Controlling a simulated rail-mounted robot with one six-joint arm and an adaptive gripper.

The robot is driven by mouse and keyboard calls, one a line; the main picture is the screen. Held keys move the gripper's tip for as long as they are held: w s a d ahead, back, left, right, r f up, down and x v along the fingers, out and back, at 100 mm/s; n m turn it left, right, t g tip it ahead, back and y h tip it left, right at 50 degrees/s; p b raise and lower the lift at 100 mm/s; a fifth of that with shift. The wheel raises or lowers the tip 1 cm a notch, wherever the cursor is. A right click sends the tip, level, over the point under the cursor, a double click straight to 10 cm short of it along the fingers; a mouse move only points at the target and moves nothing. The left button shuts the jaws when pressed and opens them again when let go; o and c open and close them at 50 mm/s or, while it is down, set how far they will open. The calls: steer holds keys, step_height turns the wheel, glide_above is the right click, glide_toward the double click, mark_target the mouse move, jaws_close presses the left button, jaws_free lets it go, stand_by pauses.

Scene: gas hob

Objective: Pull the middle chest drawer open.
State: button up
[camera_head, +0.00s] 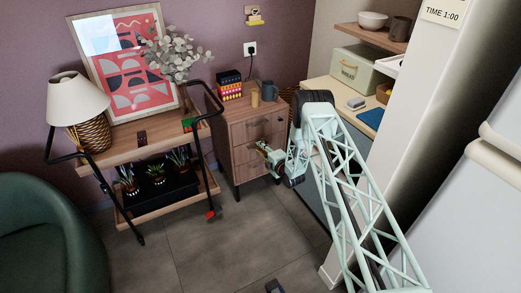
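The wooden chest (233,115) stands against the wall in the middle of the view, with its drawer fronts stacked one above another. The middle drawer (244,153) looks about flush with the other fronts. My gripper (262,147) is in front of the chest, at the middle drawer's height, with its fingertips close to that front. My gripper and arm hide the right part of the drawer and its handle. The fingers are too small to tell whether they are open or shut, or whether they touch the handle.
A trolley (152,147) with plants and a lamp (77,103) stands left of the chest. Boxes (229,86) and a dark mug (270,90) stand on the chest. A counter with a green bread bin (356,72) is to the right. The floor (225,245) in front is mostly clear.

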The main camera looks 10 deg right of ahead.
steer(key=shift+c, duration=0.6)
jaws_close()
